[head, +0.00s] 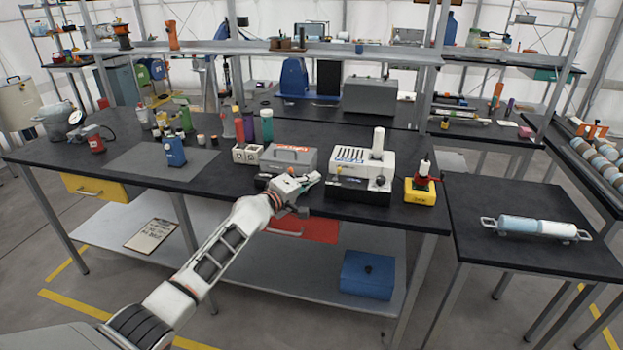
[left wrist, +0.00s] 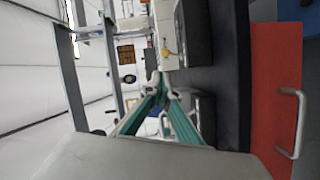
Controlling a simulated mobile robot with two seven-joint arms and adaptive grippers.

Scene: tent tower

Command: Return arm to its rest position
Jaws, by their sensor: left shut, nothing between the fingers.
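My left arm (head: 222,246) reaches in from the lower left in the head view. My left gripper (head: 312,180) is at the front edge of the black workbench (head: 225,183), in front of the grey toolbox and left of the white block device. It is shut and empty. In the left wrist view, the green-sided fingers of the left gripper (left wrist: 162,80) come together at their tips with nothing between them. That view is turned on its side. My right gripper is in neither view.
Near the gripper stand a grey toolbox (head: 289,156), a white device (head: 361,170) and a yellow-based red item (head: 421,188). A red drawer (head: 306,228) is below; its handle (left wrist: 292,124) shows in the wrist view. A blue box (head: 367,273) sits on the lower shelf.

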